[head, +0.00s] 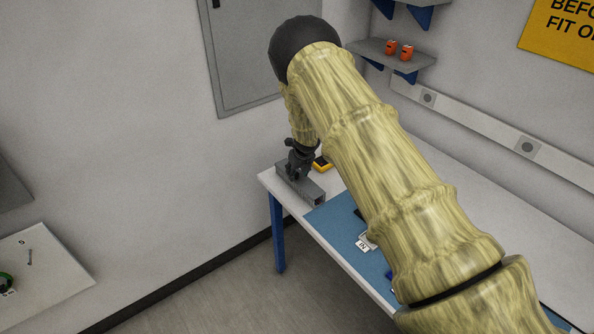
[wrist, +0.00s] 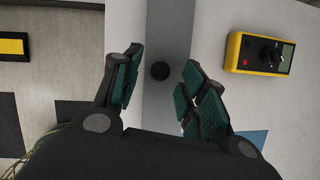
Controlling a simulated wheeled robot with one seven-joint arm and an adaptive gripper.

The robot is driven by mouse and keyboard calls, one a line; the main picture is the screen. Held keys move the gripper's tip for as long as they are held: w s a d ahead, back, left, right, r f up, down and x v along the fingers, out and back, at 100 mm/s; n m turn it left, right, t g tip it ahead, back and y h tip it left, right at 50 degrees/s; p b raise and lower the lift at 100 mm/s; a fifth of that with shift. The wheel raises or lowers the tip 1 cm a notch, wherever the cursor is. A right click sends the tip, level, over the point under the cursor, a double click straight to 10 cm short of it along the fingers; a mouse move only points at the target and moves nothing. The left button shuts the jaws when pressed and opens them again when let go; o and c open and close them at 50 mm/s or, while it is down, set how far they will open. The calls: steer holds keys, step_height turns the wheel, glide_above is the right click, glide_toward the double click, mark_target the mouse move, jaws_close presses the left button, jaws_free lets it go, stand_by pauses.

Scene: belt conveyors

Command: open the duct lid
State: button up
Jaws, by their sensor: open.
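The duct is a grey box-like length (head: 312,190) lying at the far left end of the white table in the head view. In the wrist view its flat grey lid (wrist: 169,25) runs up the middle of the picture, with a round black knob (wrist: 160,71) on it. My gripper (wrist: 158,84) is open, with one green-padded finger on each side of the knob and gaps on both sides. In the head view my gripper (head: 298,160) is over the duct, partly hidden by my arm. I cannot tell how high the fingertips are above the lid.
A yellow multimeter (wrist: 262,54) lies on the table (wrist: 295,105) right of the duct. A blue mat (head: 340,222) with a white-labelled item (head: 363,243) lies nearer. A wall shelf (head: 393,54) holds orange items. A grey wall cabinet (head: 255,50) is behind.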

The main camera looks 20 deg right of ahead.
steer(key=shift+w+f, duration=0.15)
steer(key=shift+f, duration=0.3)
steer(key=shift+f, duration=0.1)
jaws_close()
